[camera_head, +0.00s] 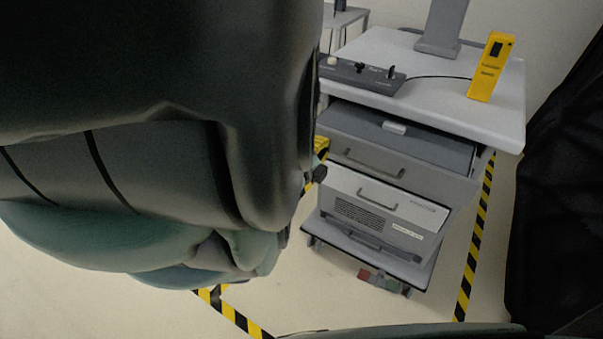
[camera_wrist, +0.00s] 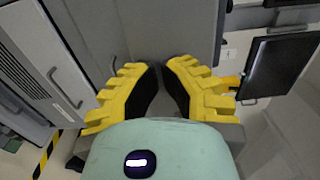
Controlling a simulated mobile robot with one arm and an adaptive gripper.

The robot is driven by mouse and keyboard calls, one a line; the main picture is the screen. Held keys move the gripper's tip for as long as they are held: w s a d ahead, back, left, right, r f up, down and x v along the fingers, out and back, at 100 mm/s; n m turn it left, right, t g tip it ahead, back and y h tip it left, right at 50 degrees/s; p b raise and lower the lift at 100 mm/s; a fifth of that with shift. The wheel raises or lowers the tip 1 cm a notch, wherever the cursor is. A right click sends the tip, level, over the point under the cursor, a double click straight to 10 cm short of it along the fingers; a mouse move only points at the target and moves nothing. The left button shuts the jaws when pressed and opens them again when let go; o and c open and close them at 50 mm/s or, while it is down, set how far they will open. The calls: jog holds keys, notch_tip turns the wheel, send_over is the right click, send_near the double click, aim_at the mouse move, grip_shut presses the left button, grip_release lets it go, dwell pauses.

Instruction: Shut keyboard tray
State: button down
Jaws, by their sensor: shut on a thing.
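The keyboard tray (camera_head: 400,140) is the grey drawer-like unit under the cart's white top. In the head view it stands out from under the top, so its dark upper surface shows. It has a bar handle (camera_head: 373,166) on its front. In the wrist view, the grey panel (camera_wrist: 140,25) beyond my fingers looks like the tray. My gripper (camera_wrist: 162,66) has yellow fingers with dark pads, their tips close together against that panel. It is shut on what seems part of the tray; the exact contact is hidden. In the head view, my arm hides most of the gripper.
Below the tray is a light box (camera_head: 385,205) with vents and its own handle. A control panel (camera_head: 362,76) and a yellow device (camera_head: 490,68) stand on the cart top (camera_head: 440,98). Yellow-black tape (camera_head: 474,250) marks the floor. The wrist view shows a dark screen (camera_wrist: 281,66).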

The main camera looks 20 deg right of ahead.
aim_at(350, 115)
jog(key=b+x, duration=1.6)
jog(key=b, duration=0.1)
jog(key=shift+w+d+f, duration=0.3)
jog(key=shift+f, duration=0.05)
jog(key=w+d+b, duration=0.1)
jog(key=b, duration=0.2)
jog(key=shift+w+d+r+b, duration=0.2)
jog(key=shift+d+b, duration=0.15)
jog(key=shift+b, duration=1)
jog(key=shift+w+a+f, duration=0.1)
